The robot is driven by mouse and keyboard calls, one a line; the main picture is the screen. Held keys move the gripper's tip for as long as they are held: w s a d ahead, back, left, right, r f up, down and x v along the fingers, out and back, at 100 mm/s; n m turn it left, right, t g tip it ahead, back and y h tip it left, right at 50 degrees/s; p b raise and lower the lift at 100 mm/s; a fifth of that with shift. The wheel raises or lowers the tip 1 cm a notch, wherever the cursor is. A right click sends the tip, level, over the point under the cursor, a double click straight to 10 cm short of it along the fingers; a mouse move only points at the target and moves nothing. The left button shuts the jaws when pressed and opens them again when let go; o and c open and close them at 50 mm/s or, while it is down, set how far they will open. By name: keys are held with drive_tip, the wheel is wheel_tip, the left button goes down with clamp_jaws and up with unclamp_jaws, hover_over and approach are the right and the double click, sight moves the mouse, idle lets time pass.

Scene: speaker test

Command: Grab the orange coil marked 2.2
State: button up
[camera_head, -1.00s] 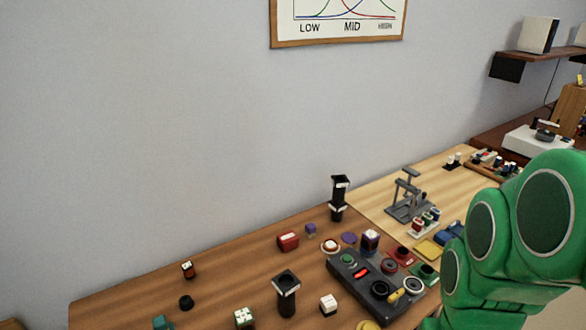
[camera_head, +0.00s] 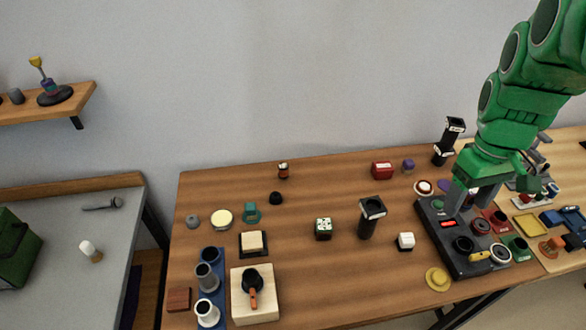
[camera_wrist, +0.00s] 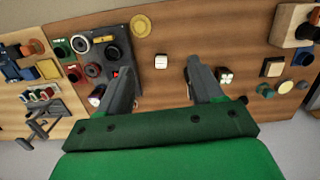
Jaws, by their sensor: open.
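A small orange piece (camera_head: 551,246) lies at the far right of the bench in the head view, next to blue parts. A similar orange piece (camera_wrist: 27,49) shows at the left in the wrist view. I cannot read a 2.2 mark on either, so I cannot tell whether this is the coil. My gripper (camera_head: 465,205) is open and empty, pointing down over the dark control box (camera_head: 440,236), left of the orange piece. In the wrist view its two fingers (camera_wrist: 161,78) are spread apart. My gripper hides part of the box.
A yellow tray (camera_head: 527,226) and blue parts (camera_head: 565,218) sit near the orange piece. Black tubes (camera_head: 368,222) stand on the bench. A white block (camera_head: 404,241) and a dotted cube (camera_head: 323,228) lie left of the box. The middle bench has bare wood.

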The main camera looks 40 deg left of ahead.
drive_tip(key=w+a+f+n, duration=0.3)
drive_tip(key=w+a+n, duration=0.2)
drive_tip(key=w+a, duration=0.55)
drive_tip(key=n+t, duration=0.1)
drive_tip(key=n, duration=1.3)
hover_over(282, 166)
drive_tip(key=shift+y, duration=0.4)
wheel_tip(282, 166, down, 19)
drive_tip(key=shift+r, duration=0.15)
drive_tip(key=shift+a+f, duration=0.1)
drive_tip(key=shift+f, duration=3.85)
drive_tip(key=c, duration=1.1)
drive_tip(key=shift+o, duration=0.2)
